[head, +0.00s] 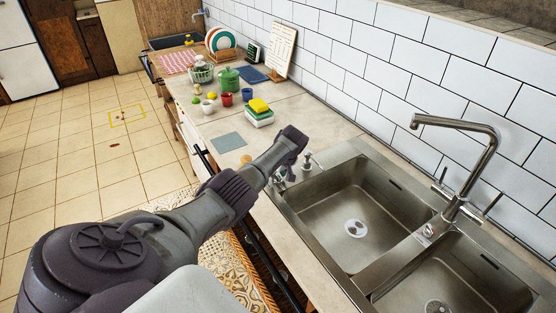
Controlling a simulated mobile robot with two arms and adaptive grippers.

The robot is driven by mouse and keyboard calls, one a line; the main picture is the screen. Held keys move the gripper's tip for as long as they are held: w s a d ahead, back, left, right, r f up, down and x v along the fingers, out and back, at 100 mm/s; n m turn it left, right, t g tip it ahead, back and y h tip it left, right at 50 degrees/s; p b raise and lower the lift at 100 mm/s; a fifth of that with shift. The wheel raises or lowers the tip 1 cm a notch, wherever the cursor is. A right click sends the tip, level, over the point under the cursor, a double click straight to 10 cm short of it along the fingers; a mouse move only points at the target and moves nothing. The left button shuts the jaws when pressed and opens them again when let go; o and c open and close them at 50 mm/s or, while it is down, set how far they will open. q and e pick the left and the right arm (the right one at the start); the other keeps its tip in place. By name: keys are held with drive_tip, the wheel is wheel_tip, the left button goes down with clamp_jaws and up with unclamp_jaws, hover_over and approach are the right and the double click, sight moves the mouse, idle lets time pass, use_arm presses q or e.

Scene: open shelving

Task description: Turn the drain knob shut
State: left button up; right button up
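A double steel sink (330,240) is set in the counter at the right. Its left basin has a round drain (356,229), and the right basin has another drain (437,307). A small round fitting with a red mark (428,231) sits on the rim near the tap's base; I cannot tell if it is the drain knob. Small metal fittings (280,177) stand at the sink's left corner, partly hidden by my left gripper. My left gripper (294,141) is above that corner; its fingers are too small and dark to read. My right gripper is out of view.
A tall tap (458,130) rises behind the basins. A small dispenser-like fitting (308,161) stands beside my gripper. A tiled wall (330,50) bounds the back.

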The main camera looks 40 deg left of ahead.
use_arm(q)
drive_tip(key=v, duration=1.2)
idle(0.4)
